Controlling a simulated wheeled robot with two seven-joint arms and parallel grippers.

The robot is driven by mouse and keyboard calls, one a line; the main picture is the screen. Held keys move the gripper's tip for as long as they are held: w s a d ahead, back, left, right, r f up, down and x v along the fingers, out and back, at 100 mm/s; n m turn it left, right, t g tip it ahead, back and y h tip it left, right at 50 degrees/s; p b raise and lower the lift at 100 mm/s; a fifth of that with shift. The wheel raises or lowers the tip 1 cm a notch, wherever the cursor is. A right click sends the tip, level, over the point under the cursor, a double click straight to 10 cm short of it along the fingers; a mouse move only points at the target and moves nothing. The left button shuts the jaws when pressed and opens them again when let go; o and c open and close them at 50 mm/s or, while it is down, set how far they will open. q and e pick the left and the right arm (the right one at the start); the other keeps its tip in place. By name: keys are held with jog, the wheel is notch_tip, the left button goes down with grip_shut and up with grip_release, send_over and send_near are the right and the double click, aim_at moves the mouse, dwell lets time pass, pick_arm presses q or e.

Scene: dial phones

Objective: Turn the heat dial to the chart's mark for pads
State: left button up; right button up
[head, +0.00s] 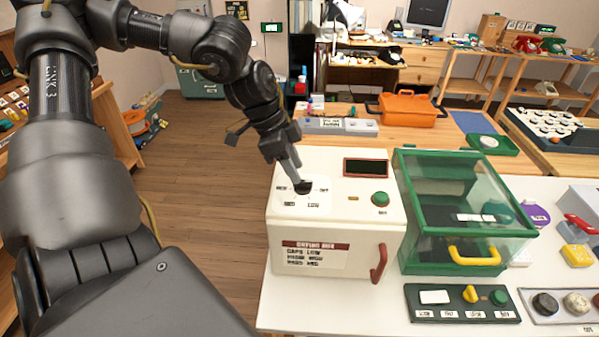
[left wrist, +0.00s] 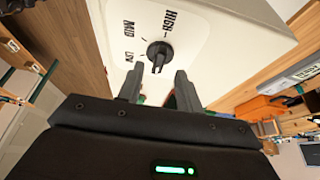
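The white drying box (head: 290,232) stands on the table with a black heat dial (head: 304,187) on its top face. HIGH, MED, LOW and OFF are printed around the dial. The chart (head: 315,256) on the box front has several lines; the last appears to read PADS MED. My left gripper (head: 298,176) points down at the dial, partly covering it. In the left wrist view the dial (left wrist: 159,54) lies just ahead of the two fingers, its grip between the tips with gaps on both sides. I cannot tell which mark it points to. My right gripper is out of view.
The box top also has a dark display (head: 366,167) and a green button (head: 380,199); a red handle (head: 379,263) is on its front. A green glass-lidded case (head: 461,241) stands close on the right. A dark switch panel (head: 462,304) lies in front of that case.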

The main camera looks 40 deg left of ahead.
aim_at(303, 185)
pick_arm(q)
jog(key=shift+x, duration=1.55)
jog(key=shift+c, duration=0.2)
grip_shut()
